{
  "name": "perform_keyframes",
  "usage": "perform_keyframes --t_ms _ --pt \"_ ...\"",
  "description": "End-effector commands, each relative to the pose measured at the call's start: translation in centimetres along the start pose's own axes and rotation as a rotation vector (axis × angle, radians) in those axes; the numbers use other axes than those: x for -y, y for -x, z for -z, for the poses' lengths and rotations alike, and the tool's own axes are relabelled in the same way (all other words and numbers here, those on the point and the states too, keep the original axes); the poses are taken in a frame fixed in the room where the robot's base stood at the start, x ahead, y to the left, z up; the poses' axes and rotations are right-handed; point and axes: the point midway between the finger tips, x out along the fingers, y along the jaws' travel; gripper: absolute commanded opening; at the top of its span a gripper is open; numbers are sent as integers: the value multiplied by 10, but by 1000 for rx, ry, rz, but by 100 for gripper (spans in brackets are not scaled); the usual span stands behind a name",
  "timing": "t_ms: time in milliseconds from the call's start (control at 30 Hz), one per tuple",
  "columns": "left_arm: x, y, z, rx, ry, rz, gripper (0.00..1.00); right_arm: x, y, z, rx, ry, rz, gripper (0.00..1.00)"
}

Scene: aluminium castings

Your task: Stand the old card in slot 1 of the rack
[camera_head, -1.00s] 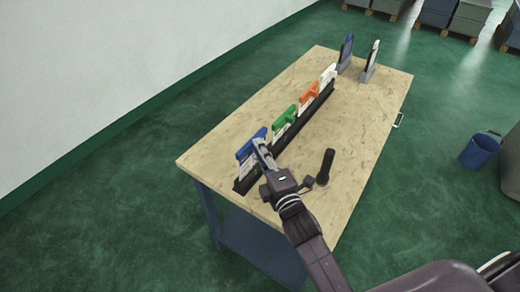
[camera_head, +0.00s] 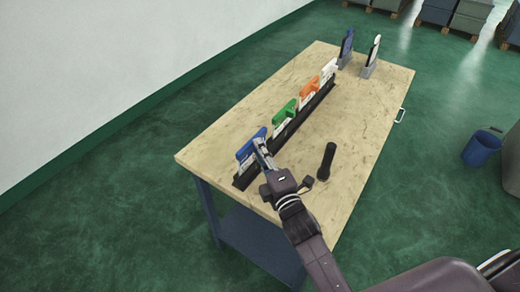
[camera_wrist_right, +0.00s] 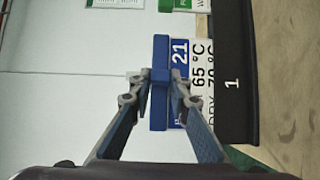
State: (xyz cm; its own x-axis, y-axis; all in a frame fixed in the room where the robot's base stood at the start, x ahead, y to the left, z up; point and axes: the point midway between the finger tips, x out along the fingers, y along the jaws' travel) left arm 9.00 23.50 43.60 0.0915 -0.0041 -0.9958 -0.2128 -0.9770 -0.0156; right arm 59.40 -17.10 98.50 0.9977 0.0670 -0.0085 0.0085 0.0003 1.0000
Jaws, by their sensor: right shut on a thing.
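A white card with a blue top (camera_head: 246,150) is at the near left end of the long black rack (camera_head: 290,133). My right gripper (camera_head: 264,151) is shut on the card's blue top. In the right wrist view the gripper (camera_wrist_right: 160,78) closes on the blue grip (camera_wrist_right: 160,110), and the card (camera_wrist_right: 200,65) reads 21 and 65 °C. The rack's dark front wall (camera_wrist_right: 233,50), marked 1, covers the card's lower part. Whether the card rests on the slot's bottom is hidden. My left gripper is not in view.
Green (camera_head: 283,111), orange (camera_head: 307,89) and white (camera_head: 328,68) topped cards stand further along the rack. Two small stands with a blue (camera_head: 346,43) and a white (camera_head: 374,49) piece are at the far end.

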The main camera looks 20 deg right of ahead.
Motion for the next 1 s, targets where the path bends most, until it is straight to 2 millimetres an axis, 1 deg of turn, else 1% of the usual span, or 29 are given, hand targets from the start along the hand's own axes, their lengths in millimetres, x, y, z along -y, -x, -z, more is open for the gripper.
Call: perform_keyframes --t_ms 167,200,333,367,633,733,867,1000 --pt "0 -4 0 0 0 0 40 5 0 0 0 0 -1 0" --pt "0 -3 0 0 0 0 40 4 0 0 0 0 -1 21" --pt "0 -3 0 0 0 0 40 4 0 0 0 0 -1 36" --pt "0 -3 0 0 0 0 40 4 0 0 0 0 -1 37" --pt "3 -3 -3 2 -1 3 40 4 1 0 0 0 1 37" --pt "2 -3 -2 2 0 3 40 5 6 0 0 0 2 37" --pt "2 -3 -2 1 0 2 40 6 22 0 0 -1 3 37" --pt "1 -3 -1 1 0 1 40 6 49 0 1 0 4 37"
